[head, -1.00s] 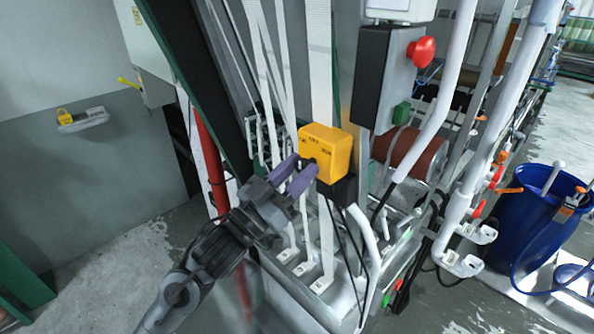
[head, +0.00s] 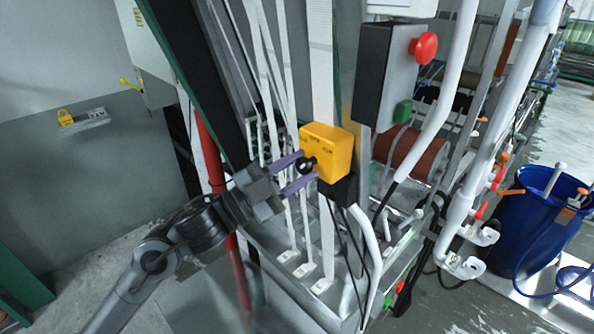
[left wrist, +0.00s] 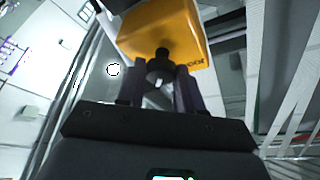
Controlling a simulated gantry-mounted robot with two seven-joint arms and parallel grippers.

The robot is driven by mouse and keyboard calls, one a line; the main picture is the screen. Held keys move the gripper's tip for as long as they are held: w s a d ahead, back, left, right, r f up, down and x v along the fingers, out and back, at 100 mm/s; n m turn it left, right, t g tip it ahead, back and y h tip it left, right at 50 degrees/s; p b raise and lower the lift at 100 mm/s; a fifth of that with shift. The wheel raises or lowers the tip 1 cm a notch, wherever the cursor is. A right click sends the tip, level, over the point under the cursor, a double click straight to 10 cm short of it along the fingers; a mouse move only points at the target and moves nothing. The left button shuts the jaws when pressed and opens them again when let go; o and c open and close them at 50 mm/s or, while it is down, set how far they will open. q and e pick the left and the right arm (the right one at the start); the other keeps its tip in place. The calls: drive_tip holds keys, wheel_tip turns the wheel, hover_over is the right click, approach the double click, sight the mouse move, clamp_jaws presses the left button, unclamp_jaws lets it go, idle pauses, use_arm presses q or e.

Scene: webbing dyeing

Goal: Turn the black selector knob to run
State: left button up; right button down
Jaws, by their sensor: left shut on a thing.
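The black selector knob (head: 308,165) sits on the left face of the yellow switch box (head: 331,150), which carries small black lettering. My left gripper (head: 297,172) comes from the left with its purple-grey fingers on either side of the knob, shut on it. In the left wrist view the knob (left wrist: 160,68) stands between the two dark fingers (left wrist: 160,85), with the yellow box (left wrist: 163,30) beyond it. The knob's pointer direction is too small to read. My right gripper is not in view.
White webbing straps (head: 287,130) run down close behind the gripper. A grey control box with a red mushroom button (head: 424,47) and green button (head: 402,113) stands to the right. A white pipe (head: 440,110) and blue barrel (head: 540,225) are farther right.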

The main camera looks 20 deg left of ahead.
use_arm(q)
drive_tip(key=shift+m+g, duration=0.3)
drive_tip(key=shift+m, duration=0.4)
drive_tip(key=o, duration=1)
drive_tip(key=shift+s+a+f+b, duration=0.2)
drive_tip(key=shift+s+a+b, duration=0.05)
drive_tip(key=shift+s+b, duration=0.05)
drive_tip(key=b+v, duration=0.4)
drive_tip(key=v, duration=0.6)
drive_tip(key=shift+w+f, duration=0.1)
